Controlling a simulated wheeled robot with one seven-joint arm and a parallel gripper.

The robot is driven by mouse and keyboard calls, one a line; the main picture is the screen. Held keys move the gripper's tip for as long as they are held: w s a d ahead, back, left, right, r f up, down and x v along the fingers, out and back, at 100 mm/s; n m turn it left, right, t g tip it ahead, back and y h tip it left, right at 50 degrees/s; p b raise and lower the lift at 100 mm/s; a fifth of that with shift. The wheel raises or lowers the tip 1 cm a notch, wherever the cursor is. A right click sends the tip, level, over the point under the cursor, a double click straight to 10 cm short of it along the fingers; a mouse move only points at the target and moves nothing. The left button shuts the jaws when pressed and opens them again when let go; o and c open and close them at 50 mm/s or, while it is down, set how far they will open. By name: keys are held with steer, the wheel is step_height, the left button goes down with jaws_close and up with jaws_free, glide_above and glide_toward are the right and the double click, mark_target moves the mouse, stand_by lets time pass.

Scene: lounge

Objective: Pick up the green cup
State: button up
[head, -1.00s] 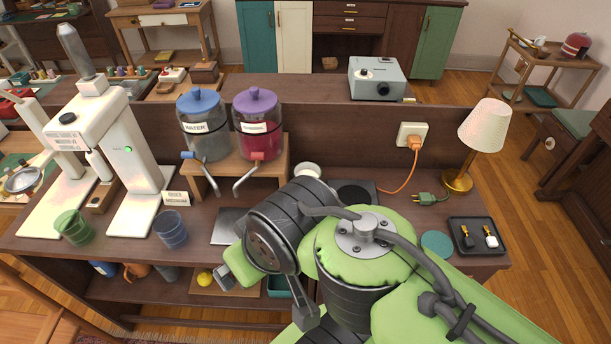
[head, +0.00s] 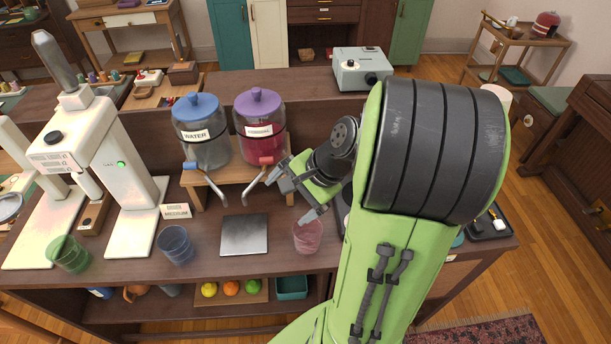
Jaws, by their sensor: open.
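The green cup (head: 70,255) is translucent and stands upright on the counter at the far left front, beside the white machine. My gripper (head: 290,198) is open and empty. It is above the counter, in front of the pink dispenser and far to the right of the green cup. A translucent blue cup (head: 176,246) stands between them. A translucent pink cup (head: 307,236) stands just below my gripper in the picture; I cannot tell the gap between them.
Water (head: 203,135) and pink (head: 260,125) dispensers stand on a wooden stand. The white machine (head: 100,150) rises behind the green cup. A grey square plate (head: 244,235) lies on the counter. My arm hides much of the counter's right side.

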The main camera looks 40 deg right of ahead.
steer(key=s+d+f+m+t+h, duration=0.1)
steer(key=s+d+f+m+t, duration=0.2)
steer(key=d+m, duration=0.6)
steer(key=s+d+f+m+t, duration=0.2)
steer(key=d+f+m+t, duration=0.25)
steer(key=d+m, duration=0.45)
steer(key=shift+t, duration=0.25)
steer(key=b+x, duration=0.1)
steer(key=x, duration=0.4)
steer(key=b+x, duration=0.1)
steer(key=x, duration=0.4)
steer(key=r+b+x, duration=0.1)
steer(key=x, duration=0.4)
steer(key=shift+w+d, duration=0.2)
steer(key=shift+w, duration=0.25)
steer(key=shift+s, duration=0.1)
steer(key=shift+c, duration=0.6)
steer(key=shift+r, duration=0.1)
steer(key=c, duration=1.4)
